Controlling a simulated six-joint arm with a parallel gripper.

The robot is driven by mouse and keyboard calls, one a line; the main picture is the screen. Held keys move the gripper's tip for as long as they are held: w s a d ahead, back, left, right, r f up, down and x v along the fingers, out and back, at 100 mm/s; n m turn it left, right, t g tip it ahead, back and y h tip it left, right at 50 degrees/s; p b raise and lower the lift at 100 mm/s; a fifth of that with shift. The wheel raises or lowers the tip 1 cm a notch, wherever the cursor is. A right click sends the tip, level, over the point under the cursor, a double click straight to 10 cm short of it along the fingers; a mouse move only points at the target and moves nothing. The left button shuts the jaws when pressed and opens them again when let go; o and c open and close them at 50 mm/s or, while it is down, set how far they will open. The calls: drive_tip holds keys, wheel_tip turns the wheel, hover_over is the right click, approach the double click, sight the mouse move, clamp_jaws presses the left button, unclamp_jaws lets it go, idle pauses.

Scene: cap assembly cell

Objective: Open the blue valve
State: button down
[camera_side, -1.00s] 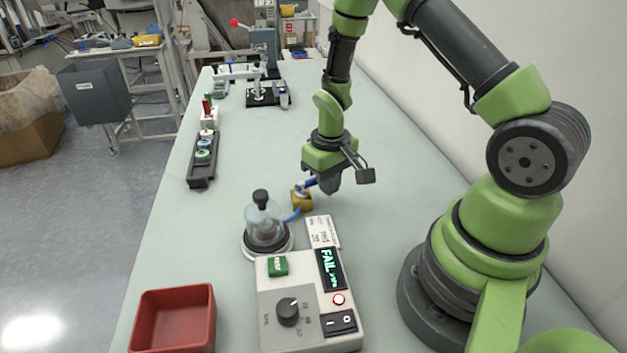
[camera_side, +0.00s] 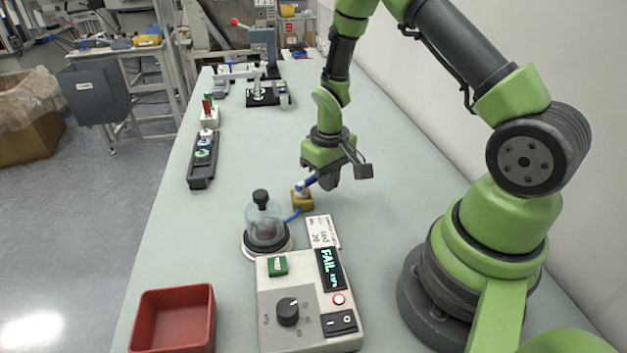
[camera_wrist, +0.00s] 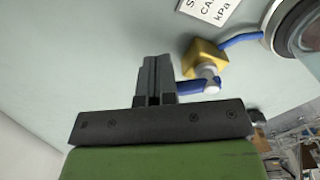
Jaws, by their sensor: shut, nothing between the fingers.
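The blue valve shows as a blue lever (camera_side: 308,183) on a white stem above a brass-coloured block (camera_side: 301,201). The block stands on the table behind the test unit, with a blue hose on it. In the wrist view the lever (camera_wrist: 212,86) runs from the white stem toward my fingers, beside the brass block (camera_wrist: 204,57). My gripper (camera_side: 330,186) points down just right of the valve. In the wrist view my gripper (camera_wrist: 154,65) is shut and empty, its fingers beside the lever's end. I cannot tell whether they touch it.
A glass jar (camera_side: 264,224) with a black knob stands left of the valve. In front are a test unit (camera_side: 281,325) with a FAIL display and a red bin (camera_side: 173,318). A black rack (camera_side: 201,171) of caps lies far left. The table between is clear.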

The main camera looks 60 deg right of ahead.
drive_tip(key=shift+w+d, duration=0.3)
drive_tip(key=shift+w, duration=0.15)
